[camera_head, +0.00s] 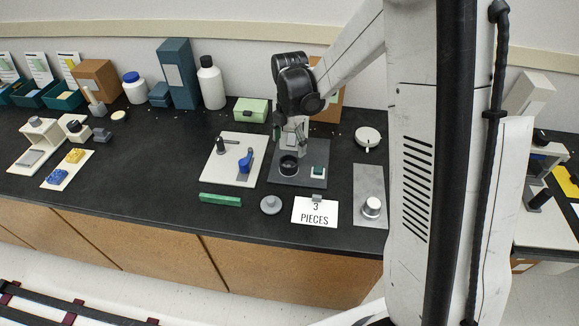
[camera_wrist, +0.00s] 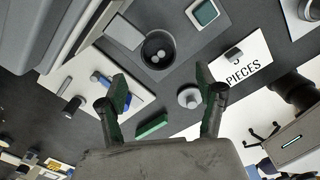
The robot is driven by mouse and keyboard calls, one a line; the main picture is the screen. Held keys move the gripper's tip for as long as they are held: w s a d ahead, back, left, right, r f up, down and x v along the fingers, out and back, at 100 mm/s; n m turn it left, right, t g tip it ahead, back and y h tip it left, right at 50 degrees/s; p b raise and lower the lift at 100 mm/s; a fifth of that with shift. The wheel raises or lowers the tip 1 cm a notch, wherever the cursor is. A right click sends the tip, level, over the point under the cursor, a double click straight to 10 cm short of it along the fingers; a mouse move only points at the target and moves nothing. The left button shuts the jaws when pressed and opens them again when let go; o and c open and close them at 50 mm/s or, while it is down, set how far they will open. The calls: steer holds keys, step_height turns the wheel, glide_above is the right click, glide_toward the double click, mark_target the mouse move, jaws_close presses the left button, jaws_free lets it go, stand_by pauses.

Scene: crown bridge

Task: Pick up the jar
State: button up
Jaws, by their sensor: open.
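The task's jar could be one of two things. A round black open jar (camera_head: 288,165) stands on a grey plate in the head view; the wrist view shows the same black jar (camera_wrist: 158,48) with small pale pieces inside. A white jar with a blue lid (camera_head: 135,87) stands at the back left, well away from my gripper. My gripper (camera_head: 290,145) hangs over the grey plate, close to the black jar. In the wrist view my gripper (camera_wrist: 162,88) has its fingers wide apart, nothing between them touching. The black jar appears beyond the fingertips.
A grey knobbed disc (camera_head: 270,204), a green bar (camera_head: 220,199) and a "3 PIECES" card (camera_head: 315,212) lie in front. A white board (camera_head: 223,172) with a blue device is left of the plate; a metal plate (camera_head: 368,185) is right. A white bottle (camera_head: 210,82) stands behind.

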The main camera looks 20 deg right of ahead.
glide_above(289, 163)
steer(key=s, duration=0.2)
steer(key=f, duration=0.5)
steer(key=shift+w+a, duration=0.2)
steer(key=shift+w, duration=0.05)
steer(key=shift+w+f, duration=0.2)
steer(key=shift+f, duration=2.35)
steer(key=shift+c, duration=0.2)
steer(key=c, duration=1.5)
steer(key=shift+r, duration=0.1)
